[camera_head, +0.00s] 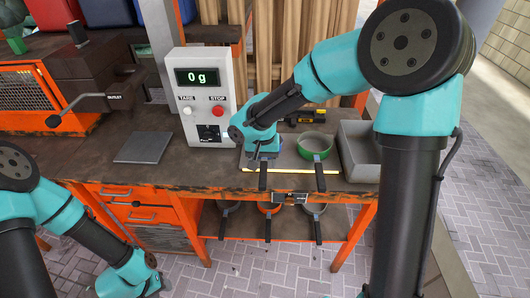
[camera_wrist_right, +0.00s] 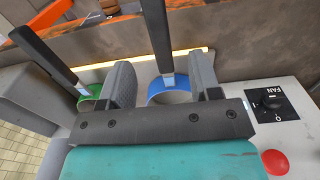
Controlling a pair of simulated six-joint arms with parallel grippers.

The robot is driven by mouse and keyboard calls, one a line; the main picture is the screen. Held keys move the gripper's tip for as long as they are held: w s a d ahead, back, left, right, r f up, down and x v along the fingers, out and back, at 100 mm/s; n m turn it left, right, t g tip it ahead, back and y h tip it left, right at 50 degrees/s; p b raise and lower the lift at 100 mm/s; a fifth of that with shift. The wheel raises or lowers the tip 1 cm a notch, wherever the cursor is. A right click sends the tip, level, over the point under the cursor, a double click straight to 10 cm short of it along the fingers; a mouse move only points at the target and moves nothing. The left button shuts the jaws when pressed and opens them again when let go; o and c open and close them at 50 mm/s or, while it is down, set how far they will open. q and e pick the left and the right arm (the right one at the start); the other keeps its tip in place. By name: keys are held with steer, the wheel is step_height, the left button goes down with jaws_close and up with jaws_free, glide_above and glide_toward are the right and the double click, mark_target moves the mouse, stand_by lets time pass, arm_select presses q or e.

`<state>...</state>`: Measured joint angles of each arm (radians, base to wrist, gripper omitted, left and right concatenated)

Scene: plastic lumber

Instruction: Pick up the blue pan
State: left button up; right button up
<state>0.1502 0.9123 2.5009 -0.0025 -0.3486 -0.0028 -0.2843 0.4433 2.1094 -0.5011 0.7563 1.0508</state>
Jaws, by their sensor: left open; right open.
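The blue pan (camera_head: 276,145) sits on the bench at the hot-plate area, mostly hidden under my right gripper (camera_head: 262,152); its black handle points to the front edge. In the right wrist view the blue pan (camera_wrist_right: 168,88) shows between the two open fingers of my right gripper (camera_wrist_right: 163,66), with its handle running away from the camera. I cannot tell whether the fingers touch it. My left gripper (camera_head: 150,278) is low at the lower left, in front of the bench, away from the pan.
A green pan (camera_head: 314,145) stands just right of the blue one, also in the wrist view (camera_wrist_right: 90,92). A scale display box (camera_head: 203,95) reading 0 g stands close on the left. A grey bin (camera_head: 357,150) is at right.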

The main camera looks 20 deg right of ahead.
mark_target(263, 176)
steer(key=shift+f, duration=1.5)
steer(key=shift+w+d+f, duration=0.1)
steer(key=shift+f, duration=2.55)
jaws_close()
